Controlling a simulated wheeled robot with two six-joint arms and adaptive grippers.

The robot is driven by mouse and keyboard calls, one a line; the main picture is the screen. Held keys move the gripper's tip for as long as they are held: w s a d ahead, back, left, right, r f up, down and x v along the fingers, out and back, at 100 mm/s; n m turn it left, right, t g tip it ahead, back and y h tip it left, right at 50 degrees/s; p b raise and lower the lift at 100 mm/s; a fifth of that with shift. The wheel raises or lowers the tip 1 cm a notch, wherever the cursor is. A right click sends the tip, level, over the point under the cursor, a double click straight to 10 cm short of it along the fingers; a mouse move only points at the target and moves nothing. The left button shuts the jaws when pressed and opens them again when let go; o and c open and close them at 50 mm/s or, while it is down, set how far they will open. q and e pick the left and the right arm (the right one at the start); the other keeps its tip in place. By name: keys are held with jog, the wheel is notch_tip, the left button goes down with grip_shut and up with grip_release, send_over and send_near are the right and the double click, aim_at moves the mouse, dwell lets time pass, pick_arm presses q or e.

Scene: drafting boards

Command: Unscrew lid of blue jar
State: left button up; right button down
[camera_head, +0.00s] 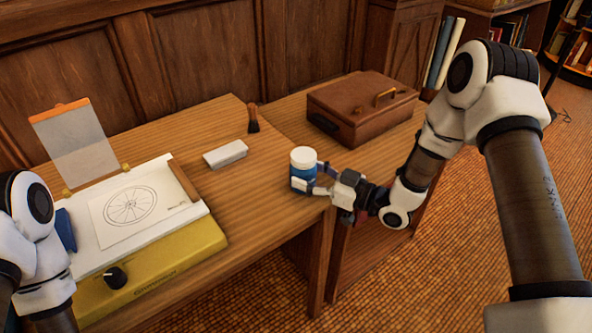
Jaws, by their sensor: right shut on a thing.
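The blue jar (302,171) stands upright near the front edge of the wooden table, left of my right gripper. Its white lid (303,155) sits on top of it. My right gripper (318,182) comes in from the right and is shut on the blue body of the jar, below the lid. The far side of the grip is partly hidden. My left arm shows at the lower left edge, but its gripper is not clearly visible.
A yellow drafting board (160,279) with a wheel drawing (130,206) lies to the left. A brown case (362,108) stands at the back right. Bare tabletop lies between board and jar.

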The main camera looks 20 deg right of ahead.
aim_at(296, 172)
jog(key=x, duration=0.3)
jog(key=shift+a, duration=0.1)
jog(key=shift+w+a, duration=0.15)
jog(key=shift+f, duration=0.2)
jog(key=shift+c, duration=1.2)
grip_release()
